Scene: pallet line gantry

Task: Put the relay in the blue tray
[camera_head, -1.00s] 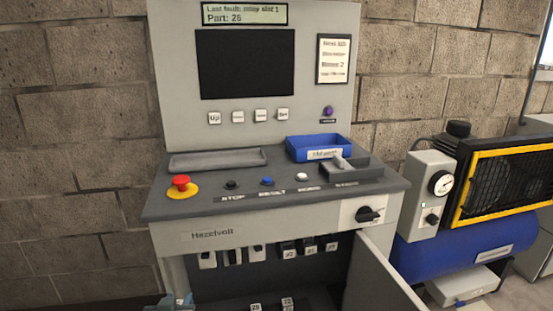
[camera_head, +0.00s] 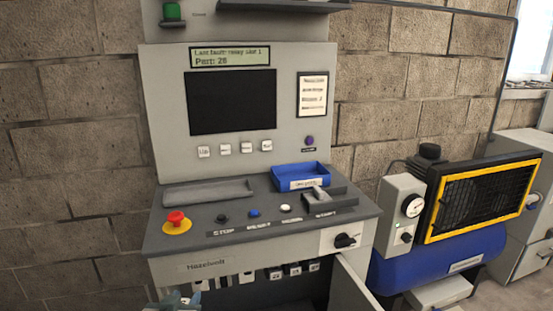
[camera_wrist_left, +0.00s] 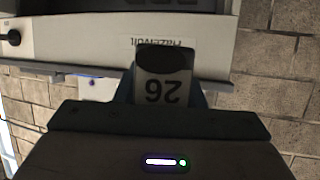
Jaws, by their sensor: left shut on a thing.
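The relay (camera_wrist_left: 162,88) is a small block with a dark top and a pale face marked 26, upside down in the left wrist view. My left gripper (camera_wrist_left: 160,98) is shut on it, one finger on each side. In the head view my left gripper (camera_head: 181,299) shows only partly at the bottom edge, in front of the console, and the relay is hard to make out there. The blue tray (camera_head: 302,184) sits at the back right of the console top, with a white label on its front. My right gripper is not in view.
The grey console top (camera_head: 190,240) carries a red stop button (camera_head: 176,219), several small buttons, a shallow grey tray (camera_head: 208,193) and a lever block (camera_head: 328,198) just before the blue tray. An open cabinet door (camera_head: 352,285) juts out below. A compressor (camera_head: 440,240) stands at right.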

